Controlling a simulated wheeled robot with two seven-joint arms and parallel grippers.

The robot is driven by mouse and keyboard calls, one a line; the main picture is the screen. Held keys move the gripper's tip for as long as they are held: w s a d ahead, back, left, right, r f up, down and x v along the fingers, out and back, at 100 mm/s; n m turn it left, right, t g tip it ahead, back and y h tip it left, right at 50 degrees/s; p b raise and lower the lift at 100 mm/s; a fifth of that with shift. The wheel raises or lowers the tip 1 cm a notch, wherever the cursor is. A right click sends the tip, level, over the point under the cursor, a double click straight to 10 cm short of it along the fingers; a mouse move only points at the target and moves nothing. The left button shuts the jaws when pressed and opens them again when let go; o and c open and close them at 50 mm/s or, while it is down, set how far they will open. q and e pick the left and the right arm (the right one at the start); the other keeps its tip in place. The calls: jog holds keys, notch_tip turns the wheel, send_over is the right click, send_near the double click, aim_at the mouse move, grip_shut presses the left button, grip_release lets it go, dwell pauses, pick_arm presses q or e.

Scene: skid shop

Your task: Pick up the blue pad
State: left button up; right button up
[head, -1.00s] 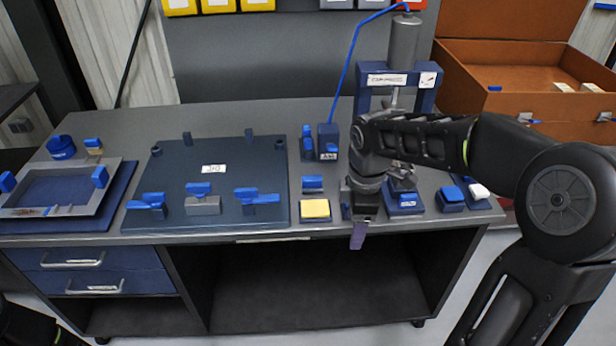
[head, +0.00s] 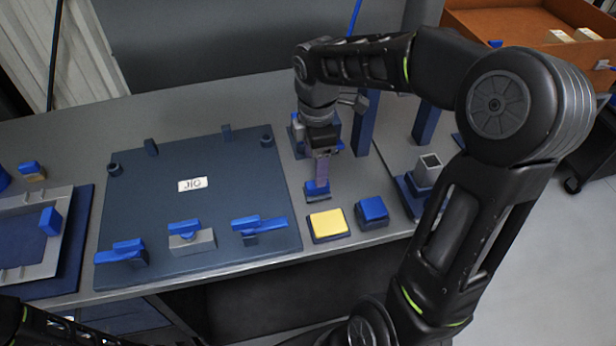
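A blue pad (head: 372,209) sits on a dark square base near the front of the bench, right of a yellow pad (head: 327,223) on a similar base. My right gripper (head: 321,183) points down behind the yellow pad, up and left of the blue pad. Its fingers, seen edge-on as a purplish strip, are over a small blue-topped block (head: 317,193); I cannot tell whether they touch it, or whether they are open. Of my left arm only a part shows at the bottom left; its gripper is out of view.
A dark blue jig plate (head: 205,220) with blue-handled clamps fills the bench left of the gripper. A grey frame (head: 58,265) lies farther left. A blue stand with a grey square tube (head: 428,168) is on the right. An orange-brown case (head: 530,25) is behind.

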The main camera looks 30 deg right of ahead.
aim_at(312, 194)
jog(key=shift+s, duration=0.15)
jog(key=shift+f, duration=1.3)
notch_tip(312, 194, down, 5)
jog(key=shift+d+f, duration=0.1)
jog(key=shift+d, duration=0.05)
jog(key=shift+c, duration=0.4)
grip_shut()
